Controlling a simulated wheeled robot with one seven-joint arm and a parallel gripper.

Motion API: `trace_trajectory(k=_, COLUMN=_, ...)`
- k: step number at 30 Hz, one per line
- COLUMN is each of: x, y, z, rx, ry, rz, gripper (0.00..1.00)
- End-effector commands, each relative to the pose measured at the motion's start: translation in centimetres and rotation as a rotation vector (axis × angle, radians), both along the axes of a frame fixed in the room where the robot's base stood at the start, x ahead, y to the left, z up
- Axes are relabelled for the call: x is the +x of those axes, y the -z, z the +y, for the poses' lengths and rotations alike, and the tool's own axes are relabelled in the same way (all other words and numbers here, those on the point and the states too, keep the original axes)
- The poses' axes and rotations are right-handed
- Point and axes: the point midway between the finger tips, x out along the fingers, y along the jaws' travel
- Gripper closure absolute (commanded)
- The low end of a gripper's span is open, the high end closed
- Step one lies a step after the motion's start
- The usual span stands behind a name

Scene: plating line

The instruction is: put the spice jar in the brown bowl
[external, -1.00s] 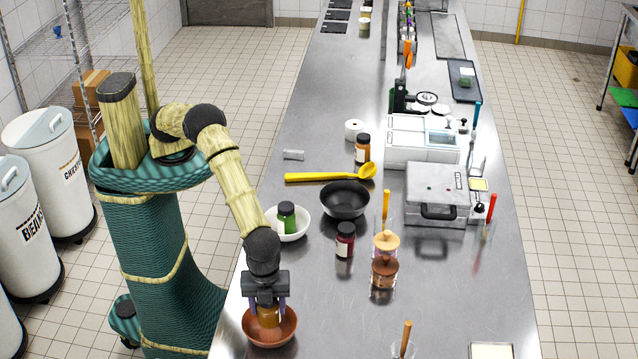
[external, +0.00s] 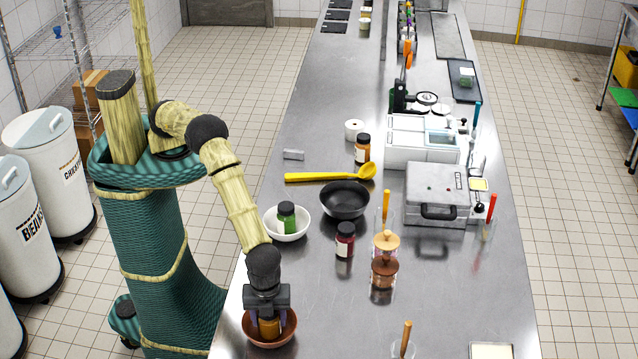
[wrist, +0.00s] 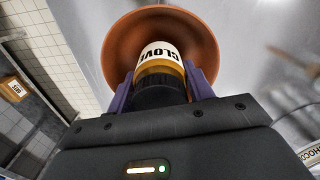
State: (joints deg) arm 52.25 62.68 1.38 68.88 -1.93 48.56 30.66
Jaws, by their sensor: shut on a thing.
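The brown bowl (external: 283,339) stands at the near left edge of the steel counter. My gripper (external: 268,314) points down over it, its purple fingers shut on an amber spice jar (external: 269,328). In the wrist view the jar (wrist: 160,58) shows a dark cap and a white label reading "CLOV", with the bowl (wrist: 118,50) around it. The jar is within the bowl's rim; whether it touches the bowl's floor is hidden.
A white bowl (external: 299,234) holding a green jar (external: 286,214) stands just behind. A black bowl (external: 345,203), a dark red jar (external: 345,243), another orange jar (external: 362,149) and a yellow spoon (external: 320,177) stand farther off.

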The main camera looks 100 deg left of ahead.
Motion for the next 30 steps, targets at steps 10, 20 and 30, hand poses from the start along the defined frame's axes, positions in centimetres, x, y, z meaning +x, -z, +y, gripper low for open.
trace_trajectory(k=10, x=0.0, y=0.3, z=0.0, rx=0.000, ry=0.000, rz=0.000, gripper=0.26)
trace_trajectory(k=20, x=0.0, y=-0.4, z=0.0, rx=-0.001, ry=0.000, rz=0.000, gripper=0.26)
trace_trajectory(k=30, x=0.1, y=-6.0, z=0.0, rx=-0.005, ry=-0.001, rz=-0.003, gripper=0.26)
